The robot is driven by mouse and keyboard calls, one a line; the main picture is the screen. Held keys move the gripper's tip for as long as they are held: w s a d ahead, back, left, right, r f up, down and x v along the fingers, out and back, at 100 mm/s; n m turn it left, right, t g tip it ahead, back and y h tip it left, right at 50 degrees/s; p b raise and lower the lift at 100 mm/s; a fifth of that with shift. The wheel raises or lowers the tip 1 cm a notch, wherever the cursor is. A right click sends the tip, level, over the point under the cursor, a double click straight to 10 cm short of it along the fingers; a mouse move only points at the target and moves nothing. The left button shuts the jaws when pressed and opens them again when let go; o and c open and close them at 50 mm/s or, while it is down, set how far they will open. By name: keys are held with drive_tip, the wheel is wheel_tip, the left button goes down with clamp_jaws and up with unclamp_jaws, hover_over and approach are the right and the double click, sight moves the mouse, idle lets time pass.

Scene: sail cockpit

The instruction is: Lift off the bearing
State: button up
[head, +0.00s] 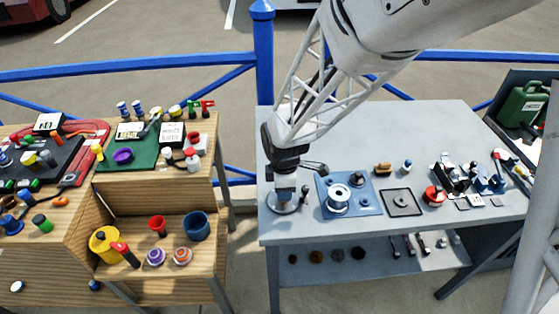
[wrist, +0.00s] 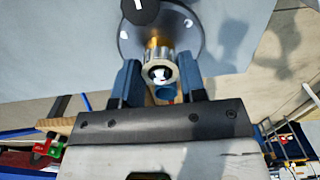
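The bearing (wrist: 161,70), a silver ring with a dark bore, shows in the wrist view on top of a brass-coloured post. The post rises from a round grey base (wrist: 190,38) with bolt holes. In the head view the round base (head: 276,208) stands at the left front of the grey table. My gripper (head: 284,186) points down directly over it and hides most of the post. In the wrist view my two blue fingers stand on either side of the bearing, close to it. Whether they touch it cannot be told.
Close right of the base is a blue plate (head: 365,207) bearing a silver winch drum (head: 338,196). A black numbered knob (wrist: 140,8) is close by. A dark square tray (head: 401,203) and small parts are further right. Wooden benches stand left across a gap.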

drive_tip(key=c, duration=0.4)
drive_tip(key=shift+r, duration=0.1)
drive_tip(key=shift+r, duration=0.4)
wheel_tip(320, 180, up, 3)
drive_tip(key=shift+f, duration=0.15)
drive_tip(key=s+d+r, duration=0.1)
drive_tip(key=s+d, duration=0.3)
drive_tip(key=s, duration=1.1)
drive_tip(key=shift+s+r, duration=0.15)
drive_tip(key=shift+s, duration=0.1)
drive_tip(key=shift+r, duration=0.15)
drive_tip(key=shift+r, duration=1.8)
